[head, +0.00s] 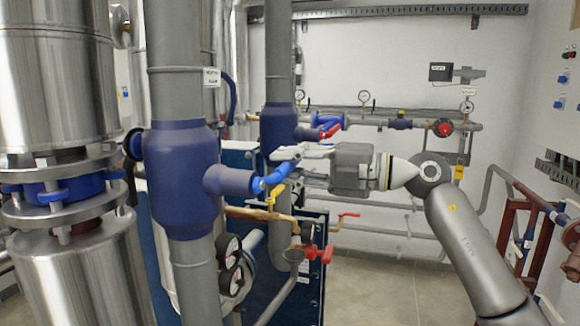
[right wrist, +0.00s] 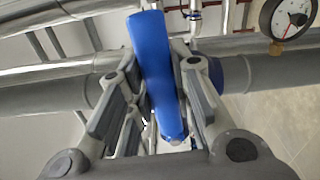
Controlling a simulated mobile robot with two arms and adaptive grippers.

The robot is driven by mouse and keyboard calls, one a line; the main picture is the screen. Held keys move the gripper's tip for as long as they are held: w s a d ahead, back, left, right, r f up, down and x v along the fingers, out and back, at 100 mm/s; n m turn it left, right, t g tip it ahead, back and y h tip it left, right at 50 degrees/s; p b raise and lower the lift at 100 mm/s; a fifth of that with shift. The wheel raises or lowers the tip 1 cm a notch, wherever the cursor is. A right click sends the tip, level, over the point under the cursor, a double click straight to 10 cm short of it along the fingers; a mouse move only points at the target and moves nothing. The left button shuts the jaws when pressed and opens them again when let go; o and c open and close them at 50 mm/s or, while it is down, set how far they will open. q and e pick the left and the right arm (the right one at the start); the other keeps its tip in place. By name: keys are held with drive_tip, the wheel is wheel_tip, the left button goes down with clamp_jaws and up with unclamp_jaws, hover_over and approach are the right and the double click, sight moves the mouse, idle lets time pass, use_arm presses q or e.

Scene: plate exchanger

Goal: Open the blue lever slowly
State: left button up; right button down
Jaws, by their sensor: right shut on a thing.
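The blue lever (head: 275,177) sits at the end of the short blue side stub (head: 232,181) on the large blue valve body (head: 182,175), in the middle of the head view. My right gripper (head: 284,162) reaches it from the right, with its fingers at the lever. In the right wrist view the blue lever (right wrist: 155,70) stands upright between the two fingers of the right gripper (right wrist: 157,95), which is shut on it. The lever's lower end is partly hidden by the gripper. My left gripper is not in view.
A second blue valve body (head: 278,130) stands behind. Gauges (head: 230,250) sit low beside the pipe. Open floor (head: 390,285) shows below my right arm.

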drive_tip(key=shift+r+n, duration=0.55)
drive_tip(key=shift+n, duration=0.05)
drive_tip(key=c, duration=1.3)
unclamp_jaws()
drive_tip(key=shift+s, duration=0.1)
drive_tip(key=shift+o, duration=0.2)
drive_tip(key=v, duration=1.2)
